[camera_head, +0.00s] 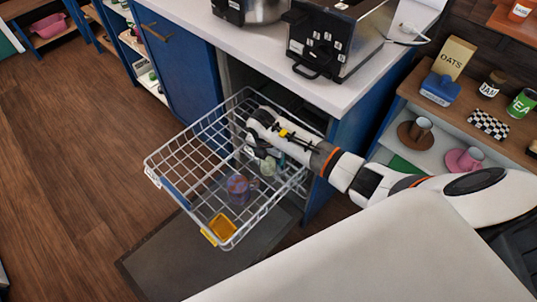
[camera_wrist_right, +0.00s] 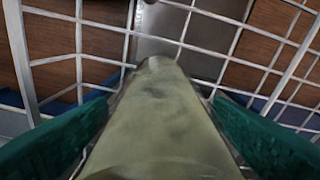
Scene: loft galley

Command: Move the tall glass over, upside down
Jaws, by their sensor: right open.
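A tall, pale greenish, see-through glass (camera_wrist_right: 160,115) fills the middle of the right wrist view, its narrower end pointing away toward the rack wires. In the head view it shows only as a small pale shape (camera_head: 267,167) in the wire rack, mostly hidden by my arm. My right gripper (camera_head: 264,157) reaches down into the rack. It is open, with one green finger on each side of the glass in the right wrist view. Whether a finger touches the glass, I cannot tell. My left gripper is not in view.
The white wire rack (camera_head: 185,145) is pulled out from the counter. It also holds a purple mug (camera_head: 238,188) and a yellow dish (camera_head: 223,227). A white countertop (camera_head: 345,88) with a toaster (camera_head: 335,38) is behind. A pale surface (camera_head: 390,260) lies in front.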

